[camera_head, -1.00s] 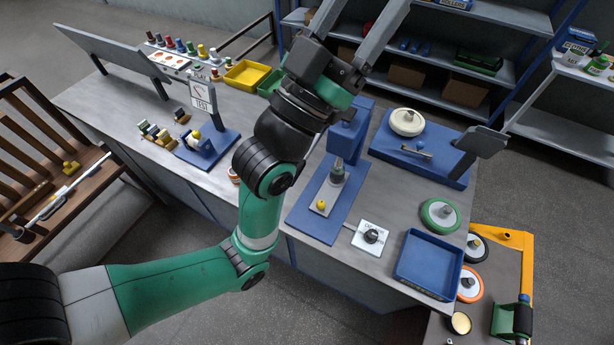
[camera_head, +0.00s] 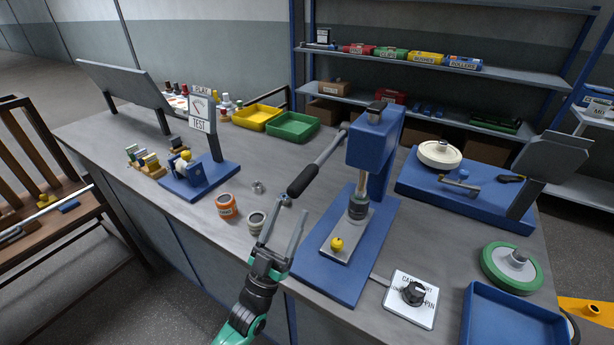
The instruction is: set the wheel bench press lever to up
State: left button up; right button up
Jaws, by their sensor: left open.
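The blue bench press (camera_head: 372,160) stands upright on a blue base plate (camera_head: 325,275) on the grey bench. Its lever (camera_head: 330,148) slopes from the press head down to the left and ends in a black grip (camera_head: 302,181). My left gripper (camera_head: 293,208) is open and empty at the bench's front edge. Its fingers point up in the picture, with the tips just below the black grip and no clear contact. My right gripper is out of view.
An orange jar (camera_head: 227,206) and a grey jar (camera_head: 256,221) stand left of my gripper. A blue test stand (camera_head: 200,178) is farther left.

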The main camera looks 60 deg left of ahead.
aim_at(306, 172)
pick_arm(q)
jog(key=x, duration=1.1)
jog(key=shift+w+a+r, duration=0.1)
jog(key=shift+w+r, duration=0.05)
jog(key=shift+r, duration=0.1)
grip_shut()
dwell(0.8)
